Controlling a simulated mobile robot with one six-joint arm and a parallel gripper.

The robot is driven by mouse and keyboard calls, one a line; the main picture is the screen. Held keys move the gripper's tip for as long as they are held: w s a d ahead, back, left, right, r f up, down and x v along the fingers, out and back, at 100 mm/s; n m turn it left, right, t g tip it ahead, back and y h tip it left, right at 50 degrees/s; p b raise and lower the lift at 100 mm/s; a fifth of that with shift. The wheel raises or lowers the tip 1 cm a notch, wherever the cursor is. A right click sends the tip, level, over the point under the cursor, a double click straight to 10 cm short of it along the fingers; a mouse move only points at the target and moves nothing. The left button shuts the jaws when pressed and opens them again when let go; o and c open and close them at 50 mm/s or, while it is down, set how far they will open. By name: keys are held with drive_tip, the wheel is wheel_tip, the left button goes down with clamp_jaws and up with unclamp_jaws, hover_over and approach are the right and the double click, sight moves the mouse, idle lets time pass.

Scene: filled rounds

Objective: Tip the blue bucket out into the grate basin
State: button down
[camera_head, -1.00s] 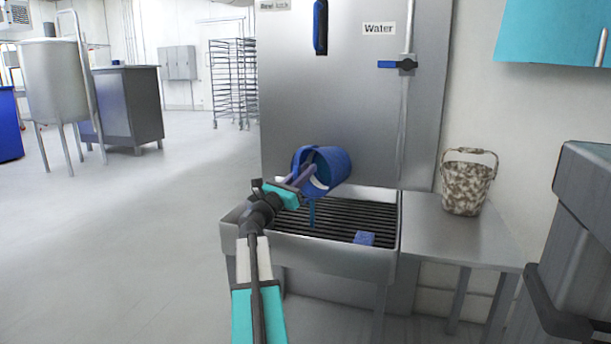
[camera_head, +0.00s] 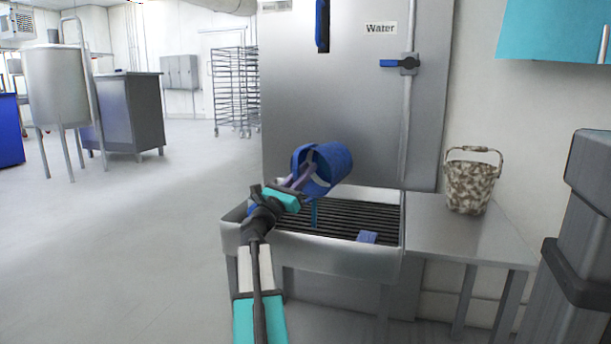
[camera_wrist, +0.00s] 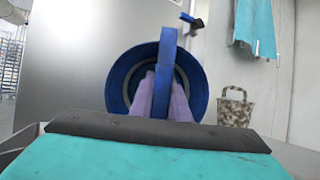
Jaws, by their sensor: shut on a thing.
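The blue bucket (camera_head: 335,168) lies tilted on its side in the air above the grate basin (camera_head: 330,259), its mouth toward the lower left, facing my arm. My gripper (camera_head: 304,175) is at the mouth, with its purple fingers shut on the bucket. In the wrist view the bucket (camera_wrist: 118,85) shows its open mouth, with its blue handle running upright across the fingers (camera_wrist: 165,85). The exact grip point is partly hidden. A thin blue strip (camera_head: 314,215) hangs below the bucket over the dark grate; I cannot tell what it is.
A small blue block (camera_head: 367,237) lies on the grate. A patterned bucket (camera_head: 470,187) stands on the steel side table (camera_head: 465,235) to the right. A steel panel with a blue-handled valve (camera_head: 400,64) rises behind the basin. Open floor lies to the left.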

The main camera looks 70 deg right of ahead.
sight(305, 147)
drive_tip(key=shift+a+h+b, duration=0.15)
drive_tip(key=shift+h+b, duration=0.15)
drive_tip(key=shift+b, duration=0.2)
idle(2.2)
drive_tip(key=shift+r+p, duration=3.2)
drive_tip(key=shift+r, duration=0.25)
drive_tip(key=shift+w, duration=0.15)
